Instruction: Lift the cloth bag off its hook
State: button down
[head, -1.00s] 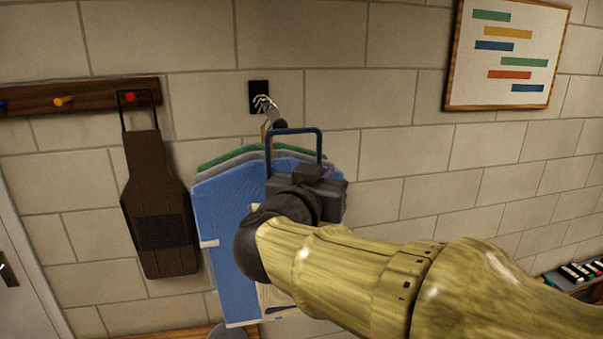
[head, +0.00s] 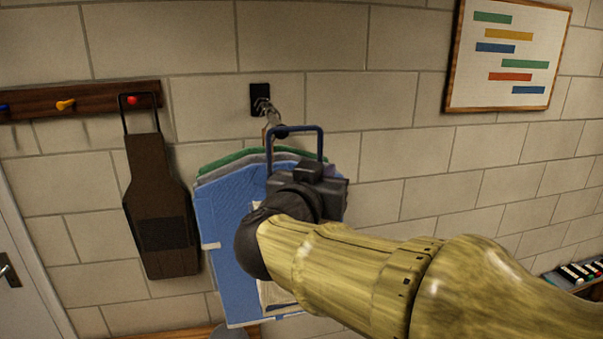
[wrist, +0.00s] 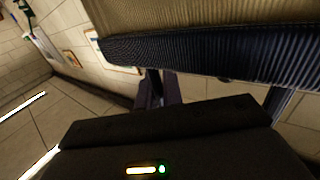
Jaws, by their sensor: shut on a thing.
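A dark metal hook (head: 262,106) juts from a black plate on the block wall. A dark blue handle loop (head: 322,145) stands upright above my gripper, its top bar at the hook's rounded end. I cannot tell whether they touch. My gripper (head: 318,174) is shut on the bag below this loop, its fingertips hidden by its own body. A cream part of the cloth bag (head: 278,294) shows below my arm; most of it is hidden. In the wrist view, a ribbed blue band (wrist: 215,53) edges tan cloth close in front of the gripper.
Layered blue, grey and green pieces (head: 222,215) hang right behind my gripper. A brown case (head: 158,180) hangs from a red peg on a wooden rail (head: 85,97) at left. A framed chart (head: 508,55) is at upper right.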

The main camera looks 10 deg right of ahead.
jog(key=shift+r+p, duration=0.6)
jog(key=shift+r, duration=0.1)
